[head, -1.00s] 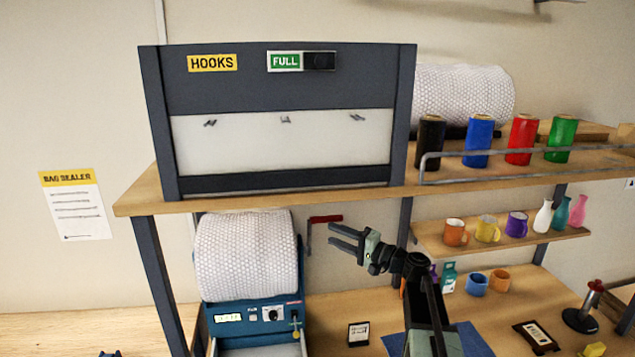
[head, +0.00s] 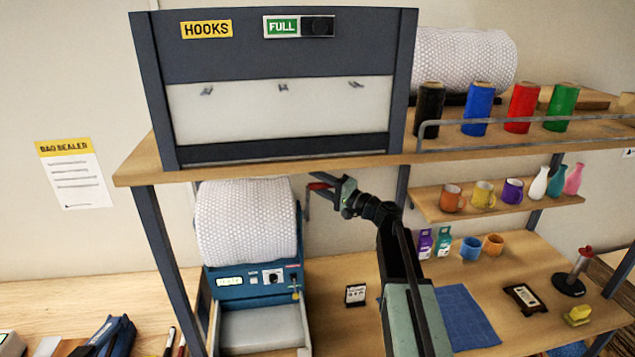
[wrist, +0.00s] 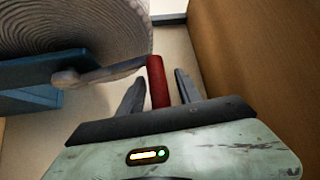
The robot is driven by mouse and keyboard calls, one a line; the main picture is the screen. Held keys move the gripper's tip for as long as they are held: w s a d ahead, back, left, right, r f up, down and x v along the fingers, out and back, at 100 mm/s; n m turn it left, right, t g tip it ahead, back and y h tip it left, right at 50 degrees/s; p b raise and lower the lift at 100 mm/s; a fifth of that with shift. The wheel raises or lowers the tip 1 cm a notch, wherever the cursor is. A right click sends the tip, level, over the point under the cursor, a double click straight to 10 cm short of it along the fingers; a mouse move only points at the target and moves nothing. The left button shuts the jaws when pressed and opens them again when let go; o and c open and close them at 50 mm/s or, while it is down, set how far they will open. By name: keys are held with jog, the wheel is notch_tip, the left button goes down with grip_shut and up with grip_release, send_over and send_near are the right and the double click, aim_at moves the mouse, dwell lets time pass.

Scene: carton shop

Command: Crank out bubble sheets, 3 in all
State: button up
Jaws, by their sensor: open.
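The bubble-sheet machine is a blue box (head: 238,279) with a large white bubble roll (head: 246,222), standing on the lower bench. Its crank has a red handle (head: 318,186) on the right side, near the roll's end. In the wrist view the red handle (wrist: 157,80) stands between my two fingers, with the grey crank arm (wrist: 98,74) leading left from it. My gripper (head: 318,181) is open around the handle, and gaps show on both sides in the wrist view (wrist: 160,88). The machine's front tray (head: 262,328) looks empty. The small display (head: 230,281) is too blurred to read.
The upper shelf (head: 300,168) and the hooks cabinet (head: 283,70) are just above my gripper. A brown panel (wrist: 262,60) is close on the right in the wrist view. Mugs and vases stand on a small shelf (head: 490,207) to the right.

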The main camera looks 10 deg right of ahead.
grip_shut()
dwell(1.2)
